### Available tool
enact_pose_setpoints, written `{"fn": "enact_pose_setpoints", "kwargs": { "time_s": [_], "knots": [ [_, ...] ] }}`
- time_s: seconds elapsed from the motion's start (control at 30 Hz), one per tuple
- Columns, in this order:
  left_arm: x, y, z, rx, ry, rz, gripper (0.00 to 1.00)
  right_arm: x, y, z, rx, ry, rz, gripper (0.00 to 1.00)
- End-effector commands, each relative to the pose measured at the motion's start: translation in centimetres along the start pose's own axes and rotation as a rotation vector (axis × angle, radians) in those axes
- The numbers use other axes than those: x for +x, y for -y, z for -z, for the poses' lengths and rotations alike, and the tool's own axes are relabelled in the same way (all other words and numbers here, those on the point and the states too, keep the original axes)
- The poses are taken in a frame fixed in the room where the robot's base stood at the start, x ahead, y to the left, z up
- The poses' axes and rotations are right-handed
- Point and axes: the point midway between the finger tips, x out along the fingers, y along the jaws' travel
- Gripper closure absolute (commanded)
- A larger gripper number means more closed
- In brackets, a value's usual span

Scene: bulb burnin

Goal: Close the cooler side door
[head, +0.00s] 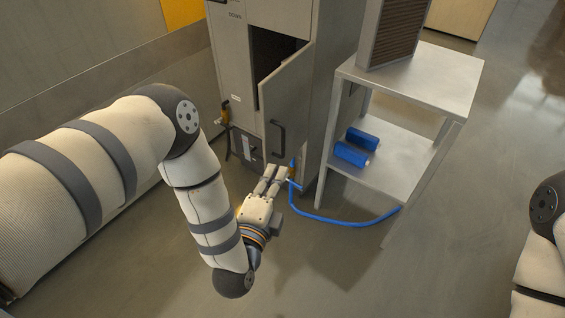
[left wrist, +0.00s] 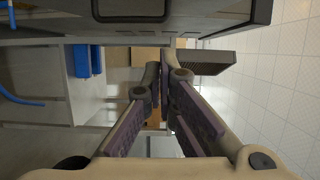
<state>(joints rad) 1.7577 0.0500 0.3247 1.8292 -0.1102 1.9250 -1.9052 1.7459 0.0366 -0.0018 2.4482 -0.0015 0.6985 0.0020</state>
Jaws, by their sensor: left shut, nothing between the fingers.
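The cooler (head: 238,70) is a tall grey cabinet at the top middle of the head view. Its side door (head: 292,95) stands ajar, with a dark gap (head: 268,55) showing behind its upper left edge. The door has a black bar handle (head: 277,138). My left gripper (head: 275,175) is shut and empty, just below the handle near the door's lower edge; whether it touches the door I cannot tell. In the left wrist view its fingers (left wrist: 162,85) are together, and a black handle (left wrist: 130,8) shows at the top. My right gripper is out of view.
A grey shelf table (head: 452,75) stands right of the cooler, with blue cylinders (head: 352,154) on its lower shelf and a louvred box (head: 395,30) on top. A blue hose (head: 340,222) curves between cooler and table. The floor in front is clear.

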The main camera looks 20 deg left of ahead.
Motion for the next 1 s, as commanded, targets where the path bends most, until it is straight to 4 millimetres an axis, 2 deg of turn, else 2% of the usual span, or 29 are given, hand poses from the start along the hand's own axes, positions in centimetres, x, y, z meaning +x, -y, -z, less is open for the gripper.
{"fn": "enact_pose_setpoints", "kwargs": {
  "time_s": [0.17, 0.6, 0.7, 0.8, 1.0],
  "knots": [
    [1.4, 0.6, -0.1, 0.024, 0.01, 0.028, 1.0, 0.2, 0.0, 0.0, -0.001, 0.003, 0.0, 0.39],
    [10.5, 0.4, -0.2, 0.023, 0.009, 0.021, 1.0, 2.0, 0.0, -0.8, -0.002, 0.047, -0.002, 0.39],
    [10.7, 0.8, -2.2, 0.024, 0.011, 0.022, 1.0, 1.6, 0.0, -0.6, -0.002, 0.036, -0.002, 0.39],
    [11.0, 0.9, -3.3, 0.023, 0.01, 0.023, 1.0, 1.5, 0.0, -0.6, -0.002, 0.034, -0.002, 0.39],
    [11.2, 0.8, -4.0, 0.022, 0.007, 0.022, 1.0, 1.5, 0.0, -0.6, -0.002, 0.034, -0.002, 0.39]
  ]
}}
